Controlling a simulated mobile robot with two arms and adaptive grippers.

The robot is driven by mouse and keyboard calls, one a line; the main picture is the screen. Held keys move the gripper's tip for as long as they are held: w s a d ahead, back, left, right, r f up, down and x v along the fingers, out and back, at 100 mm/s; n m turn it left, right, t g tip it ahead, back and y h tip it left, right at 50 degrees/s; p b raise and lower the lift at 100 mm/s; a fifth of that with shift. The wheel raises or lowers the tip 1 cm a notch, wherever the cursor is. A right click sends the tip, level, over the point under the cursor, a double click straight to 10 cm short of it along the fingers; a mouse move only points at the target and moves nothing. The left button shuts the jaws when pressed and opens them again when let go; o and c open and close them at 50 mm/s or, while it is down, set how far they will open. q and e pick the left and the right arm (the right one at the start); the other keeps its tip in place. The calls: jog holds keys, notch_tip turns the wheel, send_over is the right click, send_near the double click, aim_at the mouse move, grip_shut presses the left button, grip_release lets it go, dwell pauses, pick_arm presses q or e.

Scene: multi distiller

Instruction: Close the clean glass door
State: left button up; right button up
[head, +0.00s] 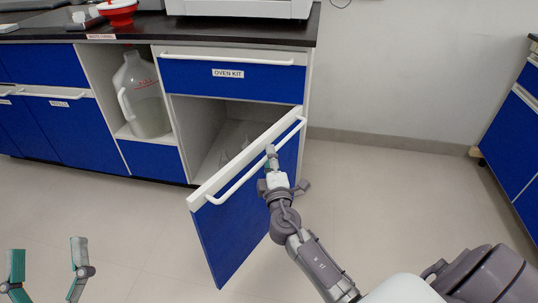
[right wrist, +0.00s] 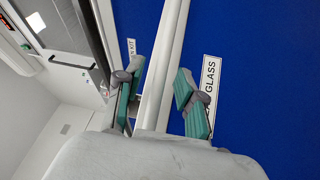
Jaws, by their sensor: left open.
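The clean glass door (head: 235,225) is a blue cabinet door with a white top edge and a white bar handle (head: 245,175). It stands swung well open from the cabinet, with its front facing right. In the right wrist view its label (right wrist: 208,88) is partly hidden and reads "GLASS". My right gripper (head: 270,158) is at the handle. In the right wrist view its green-padded fingers (right wrist: 160,105) are spread, one on each side of the white bars, with a gap visible. My left gripper (head: 47,270) is open and empty at the lower left, away from the door.
The open compartment (head: 205,125) holds some clear glassware, partly hidden by the door. An "OVEN KIT" drawer (head: 195,75) is shut above it. A large jug (head: 145,100) stands in the niche to the left. Floor to the right is clear up to another blue cabinet (head: 510,135).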

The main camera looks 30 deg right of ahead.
jog(key=shift+w+d+r, duration=0.1)
jog(key=shift+w+d, duration=0.1)
jog(key=shift+w, duration=0.25)
grip_shut()
